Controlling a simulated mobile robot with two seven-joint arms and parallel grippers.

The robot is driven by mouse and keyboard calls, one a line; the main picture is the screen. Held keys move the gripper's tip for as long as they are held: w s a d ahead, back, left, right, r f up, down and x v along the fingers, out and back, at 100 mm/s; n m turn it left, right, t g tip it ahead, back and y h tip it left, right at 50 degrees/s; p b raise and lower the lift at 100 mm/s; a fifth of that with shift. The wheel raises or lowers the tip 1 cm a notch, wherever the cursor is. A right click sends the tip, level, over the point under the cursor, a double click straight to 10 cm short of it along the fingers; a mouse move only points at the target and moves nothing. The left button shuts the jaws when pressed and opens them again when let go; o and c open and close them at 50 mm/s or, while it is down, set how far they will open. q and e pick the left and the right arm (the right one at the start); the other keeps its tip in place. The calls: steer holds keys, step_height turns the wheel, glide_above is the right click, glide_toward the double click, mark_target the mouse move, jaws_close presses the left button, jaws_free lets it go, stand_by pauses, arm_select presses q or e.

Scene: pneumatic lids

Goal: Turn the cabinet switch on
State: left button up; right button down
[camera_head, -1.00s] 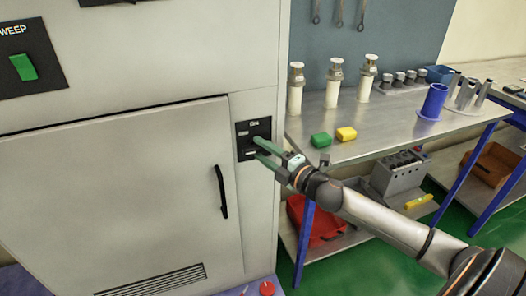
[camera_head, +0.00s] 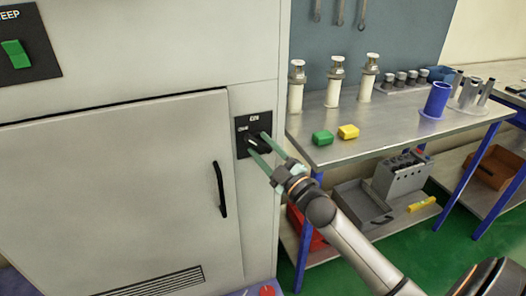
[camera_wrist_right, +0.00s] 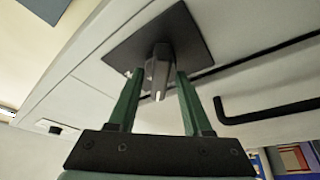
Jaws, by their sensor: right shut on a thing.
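The cabinet switch is a dark rotary knob (camera_wrist_right: 158,72) on a black square plate (camera_head: 243,151) on the cabinet front, right of the door. Small labels show on the plate in the head view, one at its top and one at its left. My right gripper (camera_head: 256,141) has its green fingers at the plate, one on each side of the knob, and is shut on it. In the right wrist view the fingers (camera_wrist_right: 156,75) flank the knob, which stands out towards the camera. The fingers partly hide the knob in the head view. My left gripper is not in view.
The cabinet door (camera_head: 110,190) with its black handle (camera_head: 219,189) is left of the plate. A green rocker switch (camera_head: 16,54) is at upper left.

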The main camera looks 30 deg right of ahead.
steer(key=m+h, duration=0.1)
steer(key=m, duration=0.1)
steer(key=m+t+h, duration=0.1)
steer(key=m, duration=0.2)
steer(key=shift+a+f, duration=0.1)
steer(key=shift+a, duration=0.05)
steer(key=m+h, duration=0.2)
steer(key=m, duration=0.1)
steer(key=shift+m, duration=0.3)
steer(key=m+h, duration=0.2)
steer(key=m, duration=0.1)
steer(key=shift+w+a+m+p, duration=0.1)
steer(key=shift+m+p, duration=0.2)
steer(key=shift+m, duration=0.1)
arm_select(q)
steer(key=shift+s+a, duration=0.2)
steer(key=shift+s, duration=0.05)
arm_select(e)
steer(key=shift+m, duration=0.6)
steer(key=shift+h, duration=0.4)
steer(key=c, duration=0.7)
jaws_free()
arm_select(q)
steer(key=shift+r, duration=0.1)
arm_select(e)
steer(key=shift+f, duration=0.1)
